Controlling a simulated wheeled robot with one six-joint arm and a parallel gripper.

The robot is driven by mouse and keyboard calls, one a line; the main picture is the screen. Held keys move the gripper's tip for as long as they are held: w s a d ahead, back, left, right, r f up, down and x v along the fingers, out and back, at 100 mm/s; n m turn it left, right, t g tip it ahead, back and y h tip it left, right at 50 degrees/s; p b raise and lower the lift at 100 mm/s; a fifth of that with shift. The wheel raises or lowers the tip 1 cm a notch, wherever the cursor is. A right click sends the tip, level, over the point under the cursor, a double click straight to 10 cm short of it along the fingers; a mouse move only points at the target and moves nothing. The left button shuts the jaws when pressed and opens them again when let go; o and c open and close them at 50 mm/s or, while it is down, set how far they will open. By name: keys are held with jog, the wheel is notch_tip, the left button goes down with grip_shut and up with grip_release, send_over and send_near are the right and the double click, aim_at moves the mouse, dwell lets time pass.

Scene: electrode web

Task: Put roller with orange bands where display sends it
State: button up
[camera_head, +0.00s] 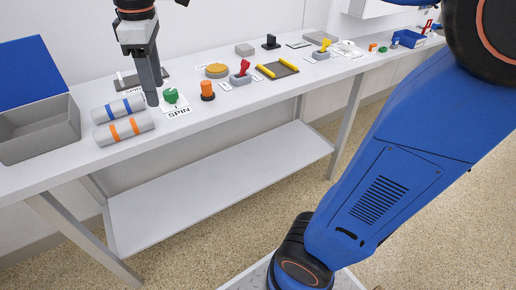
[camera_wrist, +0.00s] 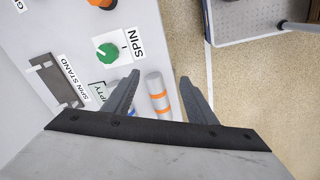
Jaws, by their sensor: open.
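The roller with orange bands (camera_head: 124,129) lies on the bench at the left, a pale grey cylinder in front of a similar roller with blue bands (camera_head: 118,108). In the wrist view the orange-banded roller (camera_wrist: 158,90) shows between the spread fingers of my gripper (camera_wrist: 160,76), partly hidden below by the gripper body. My gripper (camera_head: 152,98) is open and empty, pointing down near the rollers' right ends. A small green-edged panel (camera_wrist: 97,90) shows letters ending in "PTY", partly covered by a finger. A dark plate (camera_wrist: 55,82) has the label "SPIN STAND".
A grey bin (camera_head: 40,135) with a blue lid (camera_head: 30,72) stands left of the rollers. A green knob (camera_head: 171,97) labelled "SPIN" and an orange knob (camera_head: 207,90) stand to the right. Switches and a yellow-railed tray (camera_head: 277,69) lie further right.

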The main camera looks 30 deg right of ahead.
jog(key=s+d+f+m+t, duration=0.3)
jog(key=s+d+f+m, duration=1)
jog(key=s+d+f, duration=0.4)
jog(key=shift+d+f+t, duration=0.2)
jog(key=shift+d+t, duration=0.05)
jog(key=shift+t, duration=0.15)
jog(key=shift+c, duration=0.3)
dwell(0.8)
